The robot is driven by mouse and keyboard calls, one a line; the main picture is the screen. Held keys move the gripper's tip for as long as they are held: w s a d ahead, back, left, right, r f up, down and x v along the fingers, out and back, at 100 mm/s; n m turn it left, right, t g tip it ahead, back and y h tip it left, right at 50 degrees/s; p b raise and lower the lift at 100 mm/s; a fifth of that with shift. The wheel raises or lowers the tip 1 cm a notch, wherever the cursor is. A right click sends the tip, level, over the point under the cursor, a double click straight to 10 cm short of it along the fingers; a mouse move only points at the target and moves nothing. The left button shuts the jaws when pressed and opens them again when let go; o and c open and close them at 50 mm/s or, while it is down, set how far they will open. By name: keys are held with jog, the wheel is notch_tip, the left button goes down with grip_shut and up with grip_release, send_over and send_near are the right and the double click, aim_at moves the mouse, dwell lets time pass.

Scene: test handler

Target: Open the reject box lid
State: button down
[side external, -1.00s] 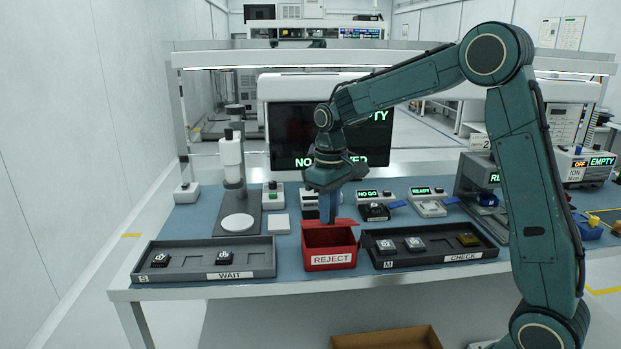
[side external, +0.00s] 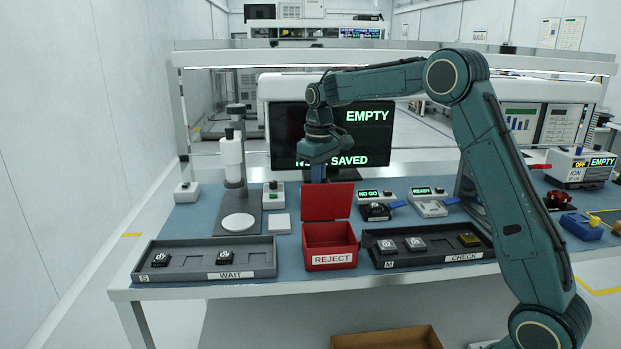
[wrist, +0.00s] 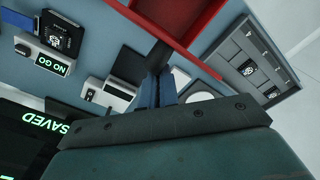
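The red reject box (side external: 330,262) stands at the front middle of the bench, with a white REJECT label. Its red lid (side external: 327,201) stands raised, about upright, at the back edge of the box, and the box's inside is exposed. My gripper (side external: 318,175) is just behind the lid's top edge, pointing down. Its blue fingers look closed together with nothing between them, and their tips are partly hidden by the lid. In the wrist view the gripper (wrist: 158,72) is beside red box or lid parts (wrist: 203,27); I cannot tell if they touch.
The WAIT tray (side external: 160,274) is left of the box and the CHECK tray (side external: 423,260) is right, close by. A microscope-like stand (side external: 232,160) is at the left. A monitor (side external: 360,140) is behind.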

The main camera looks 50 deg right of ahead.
jog(key=shift+s+d+f+m, duration=0.15)
jog(key=shift+s+d+f, duration=0.1)
jog(key=shift+d, duration=0.3)
jog(key=shift+s+d+f+m, duration=0.1)
jog(key=shift+d+f+m, duration=0.1)
jog(key=shift+d, duration=0.3)
jog(key=c, duration=1.3)
grip_release()
jog(key=shift+s+d, duration=0.1)
jog(key=shift+r, duration=0.1)
notch_tip(320, 180, up, 14)
jog(key=shift+w, duration=0.2)
jog(key=shift+c, duration=0.2)
